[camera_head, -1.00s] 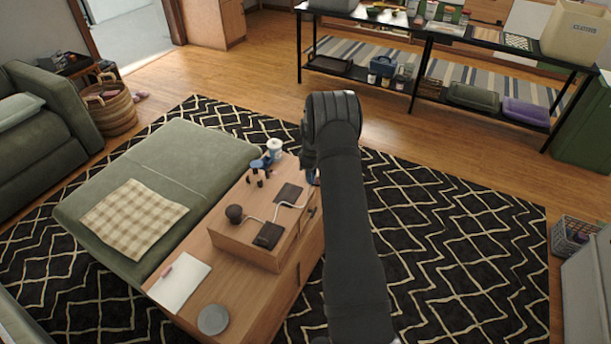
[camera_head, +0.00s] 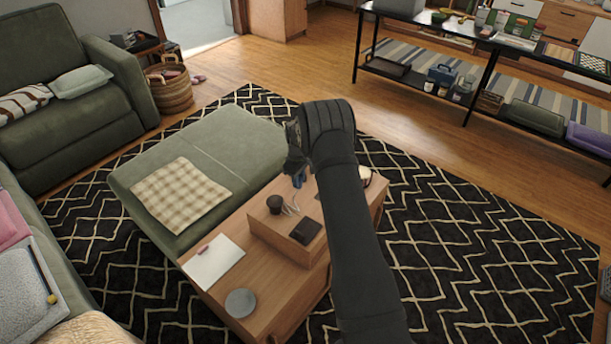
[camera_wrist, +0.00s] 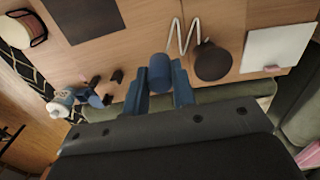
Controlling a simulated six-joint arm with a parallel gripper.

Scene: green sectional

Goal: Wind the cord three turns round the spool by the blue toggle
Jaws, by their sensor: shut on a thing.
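The blue toggle (camera_wrist: 160,72) sits between the fingers of my gripper (camera_wrist: 161,82) in the wrist view, and the gripper is shut on it. The dark round spool (camera_wrist: 212,62) stands just to its right, apart from it. The pale cord (camera_wrist: 176,36) runs in a zigzag between toggle and spool; I cannot make out any turn around the spool. In the head view the spool (camera_head: 274,204) stands on the raised wooden box (camera_head: 268,229), with the cord (camera_head: 291,209) at its right. My gripper (camera_head: 297,176) is behind and right of the spool, partly hidden by my arm.
A dark square pad (camera_head: 306,231) lies on the box near its front. A white notepad (camera_head: 213,262) and a grey disc (camera_head: 240,303) lie on the lower wooden top. The green ottoman (camera_head: 225,140) lies behind.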

